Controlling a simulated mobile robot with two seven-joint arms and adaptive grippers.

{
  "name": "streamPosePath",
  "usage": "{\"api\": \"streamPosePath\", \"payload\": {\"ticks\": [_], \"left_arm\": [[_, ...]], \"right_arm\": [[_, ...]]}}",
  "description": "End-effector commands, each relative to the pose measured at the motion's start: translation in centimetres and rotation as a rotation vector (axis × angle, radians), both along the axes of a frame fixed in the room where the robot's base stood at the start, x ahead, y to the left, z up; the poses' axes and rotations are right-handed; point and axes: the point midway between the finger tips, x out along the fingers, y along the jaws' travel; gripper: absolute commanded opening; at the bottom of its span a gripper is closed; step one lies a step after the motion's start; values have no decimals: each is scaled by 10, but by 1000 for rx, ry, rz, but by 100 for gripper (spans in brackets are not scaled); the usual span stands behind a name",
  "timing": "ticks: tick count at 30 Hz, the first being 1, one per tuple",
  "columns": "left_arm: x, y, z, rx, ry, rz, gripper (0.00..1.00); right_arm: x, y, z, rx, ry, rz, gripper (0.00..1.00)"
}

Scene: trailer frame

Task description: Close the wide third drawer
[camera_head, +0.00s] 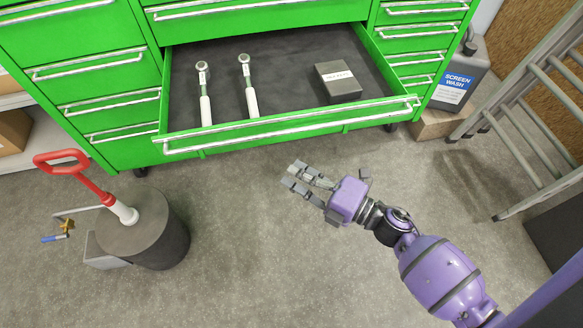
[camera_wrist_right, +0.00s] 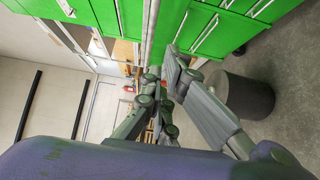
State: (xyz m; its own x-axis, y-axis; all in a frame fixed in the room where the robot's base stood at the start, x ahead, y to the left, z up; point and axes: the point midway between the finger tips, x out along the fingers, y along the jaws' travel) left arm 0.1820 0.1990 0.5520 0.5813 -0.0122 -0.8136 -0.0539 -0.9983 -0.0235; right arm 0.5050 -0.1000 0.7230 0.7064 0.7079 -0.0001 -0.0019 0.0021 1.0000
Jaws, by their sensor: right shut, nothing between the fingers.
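The wide drawer (camera_head: 290,125) of the green tool cabinet stands pulled out, with a silver bar handle along its front. Inside lie two ratchet wrenches (camera_head: 246,85) with pale handles and a dark box (camera_head: 338,82) with a white label. My right gripper (camera_head: 296,176) is in front of the drawer, below its front edge in the head view, apart from the handle and empty. In the right wrist view the gripper (camera_wrist_right: 163,95) shows its fingers close together, with green drawer fronts beyond. My left gripper is not in view.
A dark cylindrical container (camera_head: 150,235) with a red-handled pump (camera_head: 75,172) stands on the floor at left. A screen wash jug (camera_head: 458,80) and a metal ladder (camera_head: 530,110) are at right. The floor before the cabinet is clear between them.

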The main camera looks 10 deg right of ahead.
Motion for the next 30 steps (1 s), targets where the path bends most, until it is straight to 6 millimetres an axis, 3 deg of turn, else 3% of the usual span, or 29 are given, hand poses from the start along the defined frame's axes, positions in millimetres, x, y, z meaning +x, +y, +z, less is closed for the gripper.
{"api": "streamPosePath", "payload": {"ticks": [11,19,30], "left_arm": [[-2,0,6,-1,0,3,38],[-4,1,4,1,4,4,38],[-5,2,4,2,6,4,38]], "right_arm": [[57,58,2,4,-1,1,0],[91,57,0,1,1,-2,0],[96,57,0,2,2,-1,0]]}}
